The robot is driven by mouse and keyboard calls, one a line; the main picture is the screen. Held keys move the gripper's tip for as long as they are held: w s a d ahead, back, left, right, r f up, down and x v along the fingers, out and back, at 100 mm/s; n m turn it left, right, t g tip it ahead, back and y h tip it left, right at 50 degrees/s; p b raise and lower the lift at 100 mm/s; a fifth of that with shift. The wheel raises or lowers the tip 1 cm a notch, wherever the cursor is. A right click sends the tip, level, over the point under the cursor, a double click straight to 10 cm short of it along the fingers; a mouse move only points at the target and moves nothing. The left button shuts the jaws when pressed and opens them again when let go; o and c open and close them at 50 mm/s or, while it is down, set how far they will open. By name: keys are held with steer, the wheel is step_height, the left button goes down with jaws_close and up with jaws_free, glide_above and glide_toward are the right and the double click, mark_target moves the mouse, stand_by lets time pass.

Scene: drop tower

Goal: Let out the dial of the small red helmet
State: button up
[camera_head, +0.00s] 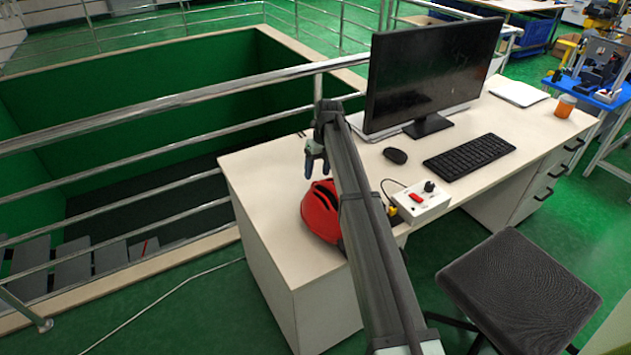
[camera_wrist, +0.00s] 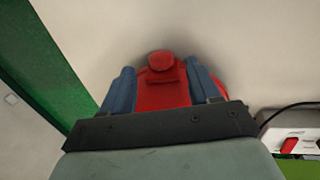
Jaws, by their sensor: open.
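The small red helmet (camera_head: 318,213) sits on the near left end of the desk, partly hidden behind my arm in the head view. In the wrist view the red helmet (camera_wrist: 162,95) lies between and beyond my fingers. A rounded red part (camera_wrist: 160,60) sticks out at its far end; it may be the dial, but I cannot tell for sure. My gripper (camera_head: 317,170) is open, with its blue fingers pointing down beside the helmet's far side in the head view. In the wrist view the fingers stand on either side of the helmet, and I cannot tell whether they touch it.
A white control box (camera_head: 418,203) with a red switch and black knob stands right of the helmet. The monitor (camera_head: 430,70), mouse (camera_head: 395,155) and keyboard (camera_head: 469,156) are farther back on the desk (camera_head: 262,170). Metal railings run along the left. A stool (camera_head: 519,290) stands in front.

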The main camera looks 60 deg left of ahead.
mark_target(316, 181)
steer(key=shift+s+f, duration=0.25)
steer(key=shift+f, duration=0.9)
steer(key=shift+s+f, duration=0.2)
steer(key=shift+f, duration=0.9)
steer(key=c, duration=1.1)
